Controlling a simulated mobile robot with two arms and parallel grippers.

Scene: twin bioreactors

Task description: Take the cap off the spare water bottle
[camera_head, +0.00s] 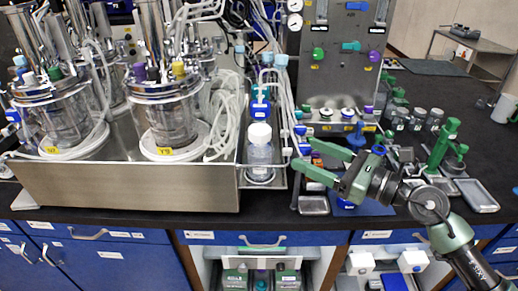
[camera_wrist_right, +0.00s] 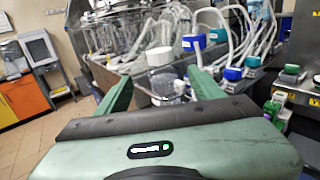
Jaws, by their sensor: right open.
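A clear bottle (camera_head: 259,155) with a white cap (camera_head: 260,132) stands upright on a small metal shelf at the right side of the steel tray. My right gripper (camera_head: 302,153) is open and empty, just to the right of the bottle, with its green fingers pointing at it. In the right wrist view the white cap (camera_wrist_right: 160,56) and the bottle body (camera_wrist_right: 166,84) show ahead, between the two open fingers (camera_wrist_right: 160,74). The fingers look apart from the bottle. My left gripper is not in view.
A steel tray (camera_head: 130,188) with glass bioreactors (camera_head: 165,120) and tubing stands left of the bottle. A bottle with a blue cap (camera_head: 260,108) is right behind it. A control panel (camera_head: 341,60) stands behind my right gripper. Small items crowd the black bench to the right.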

